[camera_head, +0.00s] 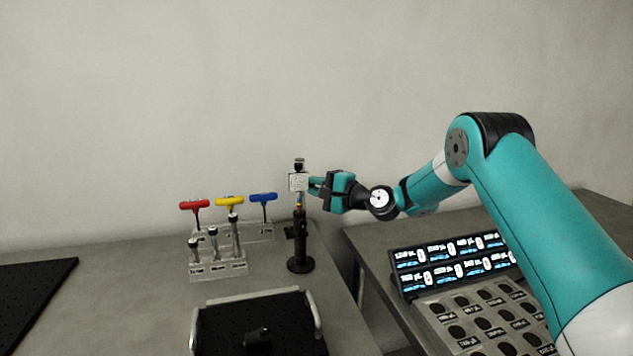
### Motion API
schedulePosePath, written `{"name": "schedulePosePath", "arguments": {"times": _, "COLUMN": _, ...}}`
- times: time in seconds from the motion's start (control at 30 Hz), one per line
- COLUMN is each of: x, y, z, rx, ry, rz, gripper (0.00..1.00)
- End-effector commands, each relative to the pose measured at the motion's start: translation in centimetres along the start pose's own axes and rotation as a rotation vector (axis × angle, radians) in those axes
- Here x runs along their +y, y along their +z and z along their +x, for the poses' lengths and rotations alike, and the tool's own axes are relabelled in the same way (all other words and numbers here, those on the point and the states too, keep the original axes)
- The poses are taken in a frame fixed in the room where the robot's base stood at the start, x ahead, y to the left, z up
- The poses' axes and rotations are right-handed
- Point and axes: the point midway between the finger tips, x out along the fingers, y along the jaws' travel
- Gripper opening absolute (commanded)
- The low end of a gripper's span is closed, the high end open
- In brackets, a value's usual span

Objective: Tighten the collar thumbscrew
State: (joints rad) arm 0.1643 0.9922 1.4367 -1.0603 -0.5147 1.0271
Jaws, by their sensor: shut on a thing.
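A black post (299,240) on a round base stands upright near the right edge of the left bench. A small light block (298,182) with a dark knob (299,164) on it sits at the top of the post. My gripper (316,186) reaches in from the right, level with the block and the post's upper part. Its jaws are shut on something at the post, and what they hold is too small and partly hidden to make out. I cannot single out the collar thumbscrew. A thin blue and yellow mark shows on the post below the block.
A rack with red (194,205), yellow (229,201) and blue (263,198) T-handled tools stands left of the post. A smaller labelled holder (218,269) is before it. A black tray with light handles (317,308) lies in front. A lit display panel (452,262) stands on the right bench.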

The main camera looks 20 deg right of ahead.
Motion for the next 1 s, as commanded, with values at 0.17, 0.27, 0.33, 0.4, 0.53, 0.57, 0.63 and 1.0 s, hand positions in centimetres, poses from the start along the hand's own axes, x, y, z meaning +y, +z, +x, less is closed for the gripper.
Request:
{"name": "schedulePosePath", "arguments": {"times": 0.17, "x": -0.18, "y": -0.06, "z": -0.07, "rx": 0.002, "ry": 0.002, "rz": 0.168, "gripper": 0.0}}
{"name": "schedulePosePath", "arguments": {"times": 0.27, "x": -0.19, "y": -0.06, "z": -0.06, "rx": 0.002, "ry": 0.001, "rz": 0.256, "gripper": 0.0}}
{"name": "schedulePosePath", "arguments": {"times": 0.33, "x": -0.14, "y": -0.08, "z": -0.06, "rx": 0.003, "ry": 0.001, "rz": 0.316, "gripper": 0.0}}
{"name": "schedulePosePath", "arguments": {"times": 0.4, "x": -0.13, "y": -0.09, "z": -0.06, "rx": 0.003, "ry": 0.001, "rz": 0.369, "gripper": 0.0}}
{"name": "schedulePosePath", "arguments": {"times": 0.53, "x": -0.13, "y": -0.1, "z": -0.06, "rx": 0.003, "ry": 0.0, "rz": 0.455, "gripper": 0.0}}
{"name": "schedulePosePath", "arguments": {"times": 0.57, "x": -0.11, "y": -0.1, "z": -0.06, "rx": 0.003, "ry": 0.0, "rz": 0.473, "gripper": 0.0}}
{"name": "schedulePosePath", "arguments": {"times": 0.63, "x": -0.07, "y": -0.11, "z": -0.06, "rx": 0.003, "ry": 0.0, "rz": 0.509, "gripper": 0.0}}
{"name": "schedulePosePath", "arguments": {"times": 1.0, "x": 0.05, "y": -0.12, "z": -0.07, "rx": 0.003, "ry": 0.0, "rz": 0.605, "gripper": 0.0}}
